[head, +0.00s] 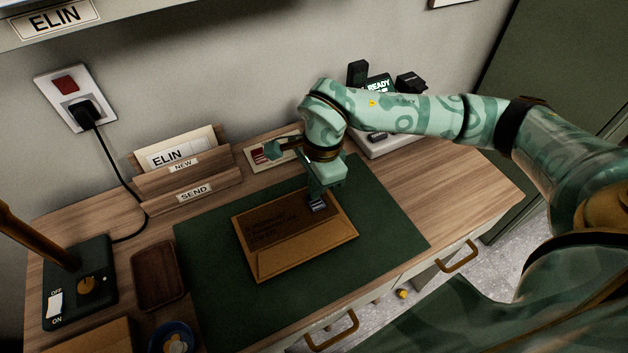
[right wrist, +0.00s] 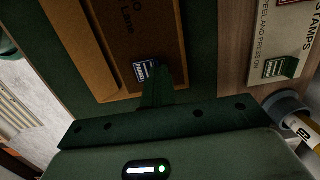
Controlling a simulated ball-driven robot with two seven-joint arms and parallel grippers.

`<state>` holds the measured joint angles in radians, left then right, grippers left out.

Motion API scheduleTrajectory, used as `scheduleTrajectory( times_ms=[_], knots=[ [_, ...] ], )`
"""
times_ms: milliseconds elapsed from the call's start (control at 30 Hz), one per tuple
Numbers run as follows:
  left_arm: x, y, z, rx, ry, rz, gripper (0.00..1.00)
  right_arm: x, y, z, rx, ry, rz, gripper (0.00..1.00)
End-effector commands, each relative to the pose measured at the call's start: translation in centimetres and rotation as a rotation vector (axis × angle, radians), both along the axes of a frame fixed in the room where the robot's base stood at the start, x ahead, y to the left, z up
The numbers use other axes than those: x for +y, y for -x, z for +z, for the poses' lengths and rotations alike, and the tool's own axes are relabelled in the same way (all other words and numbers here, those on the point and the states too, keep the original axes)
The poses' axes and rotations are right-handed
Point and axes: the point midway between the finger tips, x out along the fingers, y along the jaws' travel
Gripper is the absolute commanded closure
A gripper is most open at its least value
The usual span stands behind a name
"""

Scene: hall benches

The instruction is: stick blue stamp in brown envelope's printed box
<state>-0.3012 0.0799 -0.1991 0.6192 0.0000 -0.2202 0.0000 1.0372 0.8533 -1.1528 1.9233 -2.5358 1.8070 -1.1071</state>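The brown envelope (head: 290,255) lies on the dark green desk mat, with dark printed address lines on its face. It also shows in the right wrist view (right wrist: 100,75). My right gripper (head: 317,194) is over the envelope's right part, fingers close together and pointing down. The small blue stamp (head: 318,207) is at its fingertips, low over the envelope or touching it; I cannot tell which. In the right wrist view the stamp (right wrist: 145,69) shows beside the fingertip. The printed box is not distinguishable, perhaps covered by stamp or fingers. My left gripper is not in view.
The green mat (head: 385,225) has free room right of the envelope. A stamp card (head: 255,160) lies behind the mat. A wooden letter rack (head: 190,190) stands at back left. A brown tray (head: 158,275), a switch box (head: 95,265) and a blue dish (head: 160,335) are at left.

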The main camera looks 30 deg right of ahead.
Motion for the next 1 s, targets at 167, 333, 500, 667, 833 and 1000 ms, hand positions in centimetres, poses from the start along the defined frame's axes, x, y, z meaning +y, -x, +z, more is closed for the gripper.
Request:
scheduleTrajectory(
  times_ms=[167,333,500,667,833,1000],
  knots=[
    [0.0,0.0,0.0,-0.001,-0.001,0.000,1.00,0.0,0.0,0.0,0.000,0.000,0.000,1.00],
    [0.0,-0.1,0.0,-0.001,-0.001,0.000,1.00,0.0,0.0,0.0,0.000,0.000,0.000,0.76],
    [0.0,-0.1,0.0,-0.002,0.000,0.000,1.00,0.0,0.0,0.0,0.000,0.000,0.000,0.76],
    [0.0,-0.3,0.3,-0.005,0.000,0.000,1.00,-0.1,0.0,0.8,-0.003,-0.001,0.000,0.76],
    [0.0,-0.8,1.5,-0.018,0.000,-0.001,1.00,-0.5,-0.1,4.4,-0.008,0.000,-0.001,0.76],
    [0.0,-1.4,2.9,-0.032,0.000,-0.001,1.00,-1.0,0.0,9.2,-0.009,0.001,-0.002,0.76]
  ],
)
